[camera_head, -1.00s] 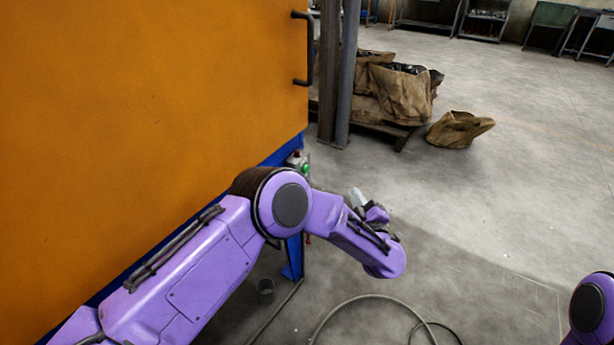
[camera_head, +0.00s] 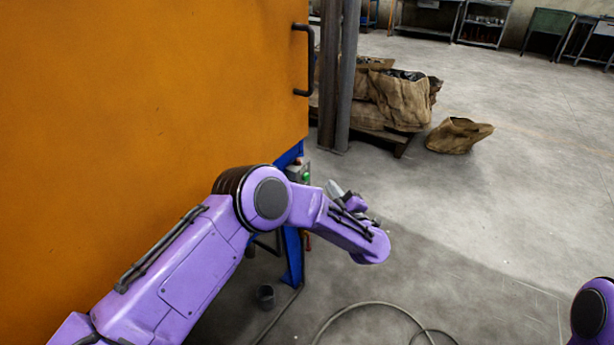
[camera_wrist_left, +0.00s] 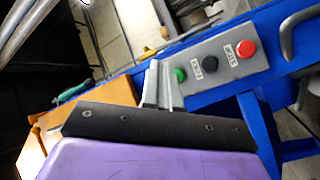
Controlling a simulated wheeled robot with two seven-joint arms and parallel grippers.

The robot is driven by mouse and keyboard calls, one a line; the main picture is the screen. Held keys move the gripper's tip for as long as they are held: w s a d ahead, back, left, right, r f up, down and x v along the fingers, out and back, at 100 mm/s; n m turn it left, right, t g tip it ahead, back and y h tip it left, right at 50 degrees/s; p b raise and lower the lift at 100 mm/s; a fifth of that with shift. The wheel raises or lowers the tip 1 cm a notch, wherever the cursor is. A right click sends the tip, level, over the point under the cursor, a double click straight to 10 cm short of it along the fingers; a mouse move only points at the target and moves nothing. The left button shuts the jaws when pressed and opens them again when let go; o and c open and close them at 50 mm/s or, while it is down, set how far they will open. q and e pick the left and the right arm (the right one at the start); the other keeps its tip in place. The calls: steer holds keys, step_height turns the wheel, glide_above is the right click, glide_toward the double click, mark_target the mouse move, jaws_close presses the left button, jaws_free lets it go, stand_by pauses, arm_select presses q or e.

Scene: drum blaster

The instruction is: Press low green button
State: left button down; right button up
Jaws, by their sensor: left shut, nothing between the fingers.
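The green button (camera_wrist_left: 180,74) is at the left end of a grey control box (camera_wrist_left: 220,62) in the left wrist view. It also shows as a small green spot (camera_head: 306,177) in the head view, beside the orange machine. My left gripper (camera_wrist_left: 159,68) is shut and empty, its fingers just left of the green button in the wrist view. I cannot tell whether they touch it. In the head view, the left gripper's fingers (camera_head: 335,189) are right of the box. My right gripper is not in view; only part of my right arm shows at the lower right.
A black button (camera_wrist_left: 209,65) and a red button (camera_wrist_left: 245,49) share the box. The box is on a blue frame (camera_wrist_left: 262,125). The orange machine (camera_head: 150,90) fills the left. Sacks (camera_head: 402,100) stand behind. Open floor lies to the right, with a hose (camera_head: 350,306) on it.

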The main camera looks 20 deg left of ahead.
mark_target(309, 171)
arm_select(q)
steer(key=shift+w+a, duration=0.2)
steer(key=shift+a, duration=0.85)
steer(key=shift+w+a, duration=0.15)
steer(key=shift+a, duration=0.85)
steer(key=shift+p, duration=0.3)
steer(key=shift+a, duration=0.45)
steer(key=shift+w+a, duration=0.15)
steer(key=shift+a, duration=0.3)
stand_by(0.5)
steer(key=shift+d, duration=0.9)
steer(key=d, duration=0.2)
steer(key=s+d, duration=0.1)
steer(key=d, duration=0.2)
steer(key=shift+b, duration=0.3)
